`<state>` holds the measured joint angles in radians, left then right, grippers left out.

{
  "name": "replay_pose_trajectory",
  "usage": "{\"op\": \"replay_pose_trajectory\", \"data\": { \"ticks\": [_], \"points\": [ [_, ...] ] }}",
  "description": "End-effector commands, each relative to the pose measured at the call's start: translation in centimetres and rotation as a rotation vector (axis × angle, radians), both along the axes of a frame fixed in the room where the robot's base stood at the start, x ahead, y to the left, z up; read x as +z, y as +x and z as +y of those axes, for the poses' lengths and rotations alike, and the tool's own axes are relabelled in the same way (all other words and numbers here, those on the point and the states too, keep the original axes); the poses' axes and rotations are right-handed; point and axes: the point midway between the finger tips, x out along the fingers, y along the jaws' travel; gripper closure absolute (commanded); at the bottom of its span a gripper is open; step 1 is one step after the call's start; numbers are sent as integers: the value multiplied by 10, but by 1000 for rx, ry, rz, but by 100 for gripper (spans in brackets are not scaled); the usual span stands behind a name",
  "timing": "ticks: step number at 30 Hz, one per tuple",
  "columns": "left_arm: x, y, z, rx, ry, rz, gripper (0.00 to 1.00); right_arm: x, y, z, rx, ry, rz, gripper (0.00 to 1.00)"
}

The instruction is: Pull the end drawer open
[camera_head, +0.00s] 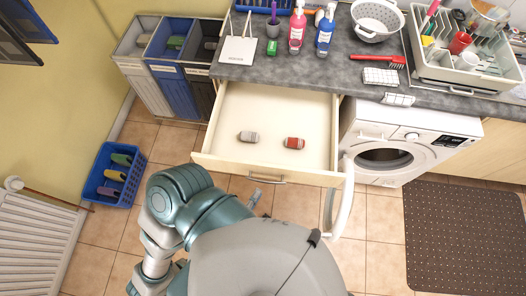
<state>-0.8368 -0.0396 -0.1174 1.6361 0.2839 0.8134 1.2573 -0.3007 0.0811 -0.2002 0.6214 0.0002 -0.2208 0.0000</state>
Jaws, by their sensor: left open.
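The drawer (227,162) is pulled out from under the grey worktop, and its inside is in plain view. It has a pale wooden front and a metal bar handle (267,179). A grey item (248,136) and a red item (294,143) lie on its floor. My left gripper (256,197) is open, just in front of the drawer front and a little below the handle in the picture. It looks apart from the handle. My own arm and body hide most of this gripper. My right gripper is not in view.
The washing machine (407,133) stands right of the drawer, with its round door (341,205) swung open beside the drawer front. Bins (170,65) stand to the left. A blue basket (112,174) sits on the floor. Bottles and a dish rack (462,70) stand on the worktop.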

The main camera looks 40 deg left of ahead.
Motion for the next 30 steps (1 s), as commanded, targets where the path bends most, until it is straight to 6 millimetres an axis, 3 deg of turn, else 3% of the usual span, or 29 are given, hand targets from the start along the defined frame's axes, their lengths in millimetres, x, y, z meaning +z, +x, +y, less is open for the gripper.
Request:
{"op": "replay_pose_trajectory", "data": {
  "ticks": [3,9,30],
  "points": [
    [-1,-24,-3,-1,1,3,58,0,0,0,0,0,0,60],
    [-1,-47,-7,0,1,2,58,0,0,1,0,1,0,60],
    [-1,-51,-7,0,0,1,58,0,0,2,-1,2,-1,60]
  ]
}}
